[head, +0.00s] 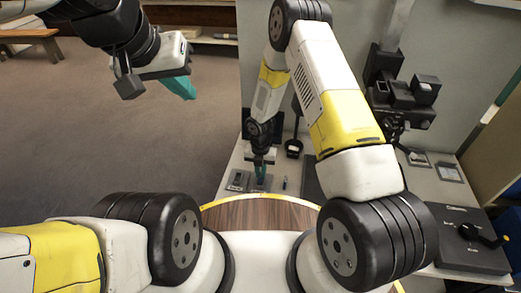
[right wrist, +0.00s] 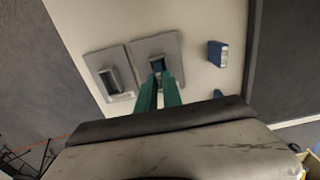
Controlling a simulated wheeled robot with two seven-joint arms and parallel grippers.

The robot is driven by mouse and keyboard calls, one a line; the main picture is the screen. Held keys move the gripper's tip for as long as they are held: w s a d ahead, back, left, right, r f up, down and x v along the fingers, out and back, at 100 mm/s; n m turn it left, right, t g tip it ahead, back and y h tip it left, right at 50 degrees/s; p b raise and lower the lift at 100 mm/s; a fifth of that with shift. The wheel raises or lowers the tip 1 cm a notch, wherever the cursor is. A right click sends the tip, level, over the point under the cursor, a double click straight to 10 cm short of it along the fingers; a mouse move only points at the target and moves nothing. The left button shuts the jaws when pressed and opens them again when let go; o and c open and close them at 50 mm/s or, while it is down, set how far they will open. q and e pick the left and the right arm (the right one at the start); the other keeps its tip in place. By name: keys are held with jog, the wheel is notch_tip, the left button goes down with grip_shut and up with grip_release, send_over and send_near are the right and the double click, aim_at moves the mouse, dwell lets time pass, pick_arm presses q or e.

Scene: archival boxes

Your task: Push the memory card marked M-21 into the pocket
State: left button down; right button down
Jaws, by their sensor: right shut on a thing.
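My right gripper (head: 259,170) points down over the pale worktop. In the right wrist view its green fingers (right wrist: 160,84) are shut on a small dark blue card (right wrist: 157,65), mostly hidden between them. The card is at the opening of the pocket in the right-hand grey plate (right wrist: 170,44); how deep it sits cannot be told. No M-21 mark is legible. A second grey plate (right wrist: 96,62) with a rectangular pocket lies beside it on the left. My left gripper (head: 180,87) hangs in the air at upper left, away from the worktop, its jaw gap not visible.
A blue block-like card (right wrist: 217,53) stands right of the plates, with another blue piece (right wrist: 218,93) near it, partly hidden. A dark box with a knob (head: 468,240) stands at the worktop's right. Black equipment (head: 400,95) rises behind my right arm.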

jog(key=c, duration=1.4)
grip_release()
jog(key=shift+c, duration=0.2)
jog(key=shift+r, duration=3.05)
